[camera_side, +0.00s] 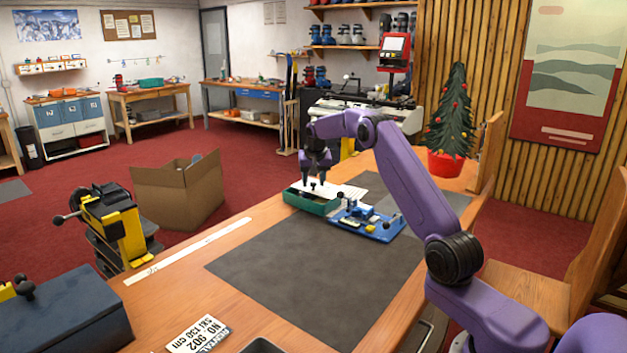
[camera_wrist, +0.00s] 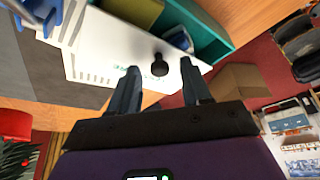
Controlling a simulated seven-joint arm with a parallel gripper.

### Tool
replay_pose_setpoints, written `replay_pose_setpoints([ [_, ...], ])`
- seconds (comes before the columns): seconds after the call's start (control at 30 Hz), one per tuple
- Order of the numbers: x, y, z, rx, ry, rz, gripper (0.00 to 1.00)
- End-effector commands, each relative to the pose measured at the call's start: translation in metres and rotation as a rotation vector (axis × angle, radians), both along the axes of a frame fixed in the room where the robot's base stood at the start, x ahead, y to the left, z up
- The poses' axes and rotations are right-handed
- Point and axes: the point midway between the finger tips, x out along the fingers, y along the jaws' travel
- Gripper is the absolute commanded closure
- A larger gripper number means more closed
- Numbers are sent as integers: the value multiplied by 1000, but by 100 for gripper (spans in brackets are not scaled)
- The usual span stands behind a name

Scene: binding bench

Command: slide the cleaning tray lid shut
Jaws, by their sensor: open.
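The cleaning tray (camera_side: 309,204) is a teal box on the bench, below my gripper (camera_side: 316,181). In the wrist view the tray (camera_wrist: 215,48) shows an open part with a yellow-green piece (camera_wrist: 137,10) and a blue piece (camera_wrist: 181,38) in it. The white lid (camera_wrist: 95,50) covers only part of it and carries an upright black knob (camera_wrist: 159,66). My gripper (camera_wrist: 160,66) is open, its fingertips on either side of the knob in that view. I see gaps at both sides; whether the fingertips are at knob height is unclear.
A blue fixture (camera_side: 367,222) with black knobs stands close to the tray's right. A grey mat (camera_side: 310,275) covers much of the bench and is bare in front. A white ruler (camera_side: 190,250) lies along the left edge. A potted tree (camera_side: 450,125) stands at the far end.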

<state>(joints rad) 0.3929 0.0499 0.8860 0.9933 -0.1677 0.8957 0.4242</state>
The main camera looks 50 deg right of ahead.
Motion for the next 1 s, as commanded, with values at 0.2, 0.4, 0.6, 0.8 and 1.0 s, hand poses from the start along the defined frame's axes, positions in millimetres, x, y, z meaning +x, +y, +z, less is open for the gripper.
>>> replay_pose_setpoints([
  [0.2, 0, 0, 0, 0, 0, 0, 100],
  [0.4, 0, 9, 1, 1, 0, 1, 100],
  [0.6, 0, 36, 1, 2, 1, 2, 100],
  [0.8, 0, 44, 0, 4, 1, 0, 100],
  [1.0, 0, 45, 0, 5, 2, 2, 74],
])
